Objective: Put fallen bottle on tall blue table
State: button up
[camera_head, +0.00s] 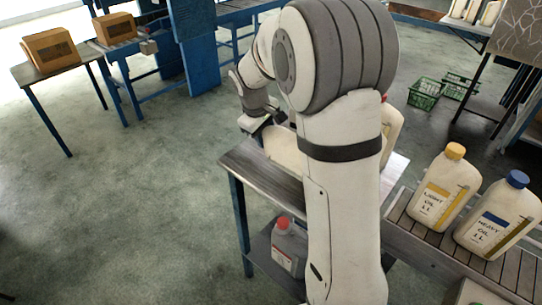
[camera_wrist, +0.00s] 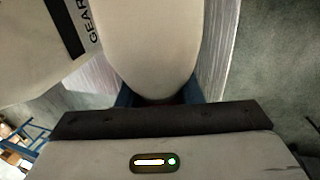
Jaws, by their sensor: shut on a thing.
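A cream bottle (camera_head: 284,149) lies at the left part of a metal-topped table with blue legs (camera_head: 238,160), partly behind my arm. My gripper (camera_head: 266,122) reaches down at its upper end and is shut on it; the fingertips are mostly hidden. In the wrist view the rounded cream body (camera_wrist: 150,45) fills the space in front of my gripper. A second cream bottle with a red cap (camera_head: 392,132) shows behind my arm at the right. The wrist view also shows a bottle labelled "GEAR" (camera_wrist: 35,50) at upper left.
A light oil bottle (camera_head: 440,190) and a heavy oil bottle (camera_head: 499,215) stand on a roller conveyor (camera_head: 425,233) at the right. A red-capped grey bottle (camera_head: 288,248) is on the lower shelf. Cardboard boxes (camera_head: 50,50) stand at back left. The floor at left is clear.

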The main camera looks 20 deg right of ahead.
notch_tip(320, 180, down, 6)
jog(key=shift+a+r, duration=0.1)
jog(key=shift+s, duration=0.1)
jog(key=o, duration=1)
jog(key=v, duration=1.1)
jog(key=s+m, duration=0.2)
jog(key=s, duration=0.6)
jog(key=s+m+y, duration=0.1)
jog(key=s+m, duration=0.1)
jog(key=s, duration=0.7)
jog(key=s+d+r+m+t+y, duration=0.1)
jog(key=s+m, duration=0.2)
jog(key=s, duration=0.5)
jog(key=shift+s+r, duration=0.1)
jog(key=shift+s, duration=0.3)
